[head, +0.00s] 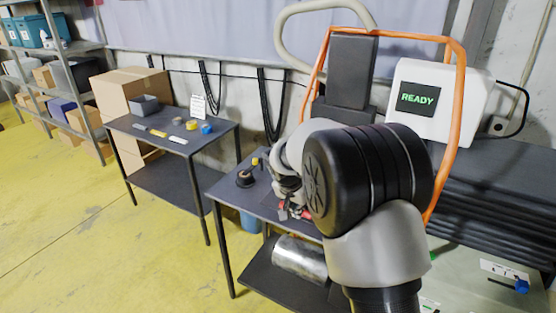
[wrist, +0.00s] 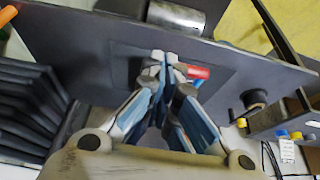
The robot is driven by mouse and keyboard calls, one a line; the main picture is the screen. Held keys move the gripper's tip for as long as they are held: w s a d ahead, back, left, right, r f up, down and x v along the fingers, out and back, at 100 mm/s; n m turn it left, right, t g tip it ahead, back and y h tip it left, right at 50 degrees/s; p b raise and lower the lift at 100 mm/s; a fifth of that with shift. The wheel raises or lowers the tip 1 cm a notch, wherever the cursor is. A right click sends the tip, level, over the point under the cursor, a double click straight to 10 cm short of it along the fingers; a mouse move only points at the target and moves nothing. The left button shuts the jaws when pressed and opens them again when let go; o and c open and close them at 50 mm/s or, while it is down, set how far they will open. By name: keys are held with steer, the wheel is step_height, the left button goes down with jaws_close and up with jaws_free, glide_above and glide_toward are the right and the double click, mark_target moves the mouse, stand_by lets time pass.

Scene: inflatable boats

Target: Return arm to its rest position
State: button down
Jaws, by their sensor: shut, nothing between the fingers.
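My gripper (wrist: 166,65) is in the wrist view, its fingertips together with nothing between them. It points at a dark table (wrist: 105,45) with a darker square patch under the fingertips. A red piece (wrist: 197,72) shows right beside the fingertips; I cannot tell what it is part of. In the head view my arm reaches out over the near dark table (head: 222,188), and the gripper is mostly hidden behind the arm's large black joint. Part of a red object (head: 297,212) shows there just left of that joint.
A metal cylinder (head: 300,258) lies on the near table's lower shelf. A black spool-like item (head: 245,179) stands on top. An orange frame (head: 453,130) and a white box reading READY (head: 440,95) stand behind my arm. A second table (head: 125,122) holds small items. Yellow floor (head: 70,240) is clear at left.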

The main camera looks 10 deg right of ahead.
steer(key=s+d+r+n+y, duration=0.1)
steer(key=s+d+r+n, duration=0.15)
steer(key=s+r, duration=1.2)
steer(key=s+a+f+n+y, duration=0.1)
steer(key=s+n, duration=0.3)
steer(key=s, duration=2)
steer(key=shift+a+f+n+t+y, duration=0.15)
steer(key=shift+a+n+t+y, duration=0.25)
steer(key=shift+a, duration=0.3)
steer(key=shift+d, duration=0.1)
